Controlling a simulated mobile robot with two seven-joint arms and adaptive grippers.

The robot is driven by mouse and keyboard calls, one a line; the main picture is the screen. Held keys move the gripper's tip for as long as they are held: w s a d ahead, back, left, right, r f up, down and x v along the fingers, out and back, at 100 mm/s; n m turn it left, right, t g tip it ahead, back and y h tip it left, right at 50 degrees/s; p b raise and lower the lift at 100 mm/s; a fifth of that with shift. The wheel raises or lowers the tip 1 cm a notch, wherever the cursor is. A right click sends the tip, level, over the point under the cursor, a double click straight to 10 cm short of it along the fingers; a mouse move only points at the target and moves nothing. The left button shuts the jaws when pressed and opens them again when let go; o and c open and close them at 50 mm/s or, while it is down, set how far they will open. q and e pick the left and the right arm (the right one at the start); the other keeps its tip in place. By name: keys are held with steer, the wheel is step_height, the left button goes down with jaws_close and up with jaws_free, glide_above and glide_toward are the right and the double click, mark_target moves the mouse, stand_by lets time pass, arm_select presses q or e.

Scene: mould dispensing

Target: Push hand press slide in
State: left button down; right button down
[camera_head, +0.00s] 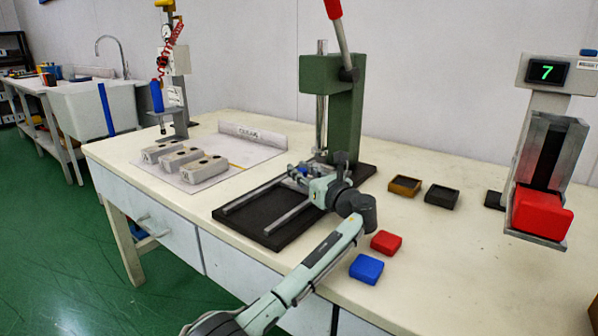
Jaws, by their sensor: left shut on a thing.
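The green hand press (345,95) stands at the back middle of the table, with its red-tipped lever (338,35) raised. A black base with two metal rails (265,222) extends in front of it. My left arm comes in from the bottom, and my left gripper (303,172) is at the far end of the rails, close to the press column. It is shut on a part of the slide there; the gripper hides most of that part, and a bit of blue shows at the fingers. My right gripper is not in view.
A red block (386,242) and a blue block (366,268) lie right of my arm. Two small trays, brown (405,185) and dark (441,196), lie behind. A dispenser (543,180) with a red block stands right. Several grey moulds (204,169) lie left on a white sheet.

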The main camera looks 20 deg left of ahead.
arm_select(q)
steer(key=shift+w+d+r, duration=0.1)
steer(key=shift+w+r, duration=0.05)
steer(key=c, duration=1.2)
jaws_free()
steer(key=shift+w+d, duration=0.1)
steer(key=v, duration=1.2)
steer(key=shift+f, duration=0.2)
